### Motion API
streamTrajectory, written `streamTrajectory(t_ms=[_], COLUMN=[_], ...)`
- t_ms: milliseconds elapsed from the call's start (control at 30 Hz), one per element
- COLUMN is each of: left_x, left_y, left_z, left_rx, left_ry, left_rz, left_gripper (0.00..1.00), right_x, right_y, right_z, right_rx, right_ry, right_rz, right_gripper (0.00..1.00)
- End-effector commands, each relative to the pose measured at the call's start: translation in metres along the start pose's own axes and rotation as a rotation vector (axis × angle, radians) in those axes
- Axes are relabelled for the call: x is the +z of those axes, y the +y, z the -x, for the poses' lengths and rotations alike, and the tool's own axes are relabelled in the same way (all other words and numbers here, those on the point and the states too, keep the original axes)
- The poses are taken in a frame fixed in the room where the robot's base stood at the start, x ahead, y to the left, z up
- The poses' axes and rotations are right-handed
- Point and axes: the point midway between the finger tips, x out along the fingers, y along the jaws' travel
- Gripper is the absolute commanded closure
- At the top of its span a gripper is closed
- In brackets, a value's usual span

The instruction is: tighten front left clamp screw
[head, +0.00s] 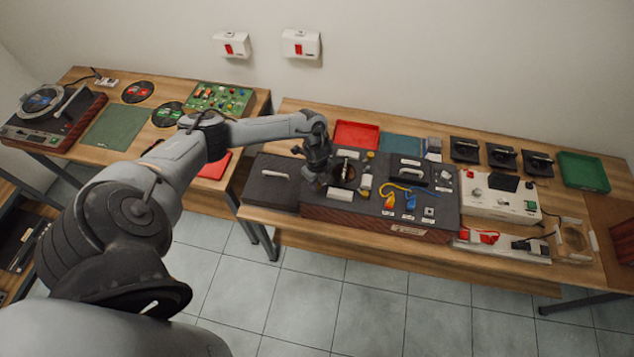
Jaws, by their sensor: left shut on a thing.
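My left gripper (319,180) is over the left part of a dark unit (375,224) with wooden sides on the right-hand table. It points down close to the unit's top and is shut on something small. The clamp screw itself is too small and too hidden by the gripper to make out. A round dark recess (346,173) with a light part lies just right of the gripper. A white block (340,193) is near the unit's front left. My right gripper is not in view.
A dark box (276,178) with a handle stands left of the unit. A white device (499,200) stands to the right. A red tray (356,134) is behind, and a green tray (582,171) is far right.

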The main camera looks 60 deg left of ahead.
Motion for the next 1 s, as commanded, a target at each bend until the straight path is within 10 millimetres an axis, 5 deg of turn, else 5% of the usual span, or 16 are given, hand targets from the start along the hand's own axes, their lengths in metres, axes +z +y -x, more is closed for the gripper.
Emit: streamTrajectory(t_ms=[433,467,600,1000], left_x=[-0.0001,-0.0001,-0.0001,-0.0001], left_y=[0.0,0.0,0.0,-0.0003], left_z=[0.0002,0.0002,0.0002,0.0057], left_rx=[0.0,0.0,0.0,-0.001], left_ry=[0.0,0.0,0.0,0.0], left_rz=[-0.01,-0.01,-0.01,-0.011], left_gripper=[1.0,0.68,0.47,0.47], right_x=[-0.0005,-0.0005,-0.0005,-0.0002], right_y=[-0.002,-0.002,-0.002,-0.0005], right_z=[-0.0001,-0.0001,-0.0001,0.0], right_rx=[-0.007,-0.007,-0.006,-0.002], right_ry=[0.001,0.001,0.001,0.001], right_rz=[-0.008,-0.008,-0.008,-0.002], right_gripper=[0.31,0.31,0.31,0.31])
